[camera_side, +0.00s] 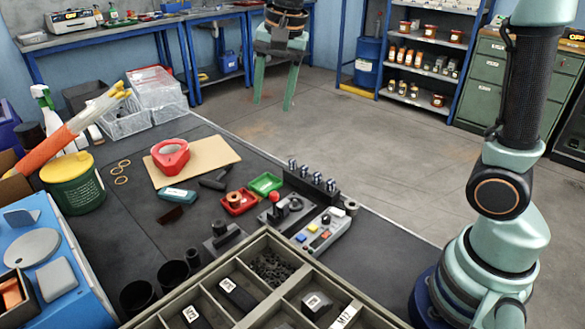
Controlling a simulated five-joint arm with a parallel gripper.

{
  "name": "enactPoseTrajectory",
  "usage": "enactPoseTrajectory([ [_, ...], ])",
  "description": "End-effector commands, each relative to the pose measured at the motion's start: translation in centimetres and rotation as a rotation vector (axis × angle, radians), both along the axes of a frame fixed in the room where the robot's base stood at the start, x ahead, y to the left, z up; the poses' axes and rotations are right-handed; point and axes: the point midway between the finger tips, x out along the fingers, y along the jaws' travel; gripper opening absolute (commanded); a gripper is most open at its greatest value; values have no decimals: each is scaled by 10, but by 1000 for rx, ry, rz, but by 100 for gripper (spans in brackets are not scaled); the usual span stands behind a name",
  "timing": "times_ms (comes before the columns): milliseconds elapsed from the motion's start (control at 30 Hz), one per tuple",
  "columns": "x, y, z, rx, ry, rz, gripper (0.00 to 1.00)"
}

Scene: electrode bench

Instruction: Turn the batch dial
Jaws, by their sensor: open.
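My gripper (273,106) hangs at the top centre with its two pale green fingers pointing down, spread apart and empty. In the picture it stands against the floor behind the bench, clear of the bench things. No dial label can be read. A dark block with a round black knob (225,232) sits behind the compartment tray. To its right is a dark unit with a round black knob (295,204) and a red ball-topped lever (274,198). I cannot tell which of these knobs is the batch dial. Nothing touches either one.
A grey panel with coloured buttons (320,233) and a row of metal-topped switches (311,178) stand close to the knobs. Red (239,202) and green (266,184) trays lie nearby. A compartment tray (255,241) fills the front. Dark bench at left centre is partly free.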

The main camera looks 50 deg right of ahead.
Motion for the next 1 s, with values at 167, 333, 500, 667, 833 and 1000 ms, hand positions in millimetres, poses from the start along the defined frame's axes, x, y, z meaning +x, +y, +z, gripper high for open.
enactPoseTrajectory([
  [167,21,8,-9,26,41,-127,56],
  [333,39,15,-18,47,77,-250,56],
  [500,55,22,-29,63,111,-374,56],
  [667,68,28,-40,72,138,-479,56],
  [833,76,32,-48,78,155,-550,56],
  [1000,79,34,-51,80,162,-579,56],
])
